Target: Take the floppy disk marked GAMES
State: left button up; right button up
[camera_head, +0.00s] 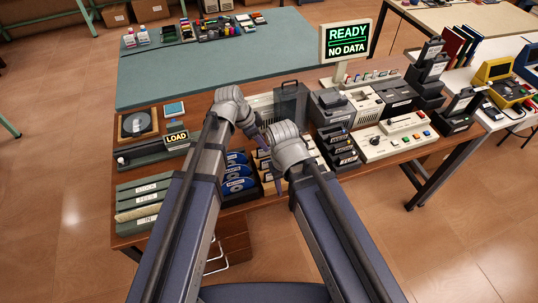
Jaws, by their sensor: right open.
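I cannot tell which item is the floppy disk marked GAMES, as the small labels are too small to read. Three labelled groups stand at the desk's front: blue pieces with round shapes (238,171), a mostly hidden middle rack (268,178), and dark slanted pieces with pale labels (341,148). My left gripper (261,138) is above the desk, behind the middle rack; its jaw gap cannot be made out. My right gripper (277,183) is open, pointing down in front of the middle rack. My wrists and arms hide part of the racks.
A LOAD sign (177,137) and labelled trays (146,195) are at the left. A READY / NO DATA screen (347,40) stands behind grey machines (364,106). A beige console (394,136) is at the right. The green mat (215,70) is largely clear.

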aim_at(269, 153)
pick_arm(q)
jog(key=b+x, duration=0.3)
jog(key=x, duration=0.1)
jog(key=shift+w+d+f, duration=0.1)
jog(key=shift+w+d, duration=0.05)
jog(key=shift+d, duration=0.05)
jog(key=shift+c, duration=0.2)
grip_shut()
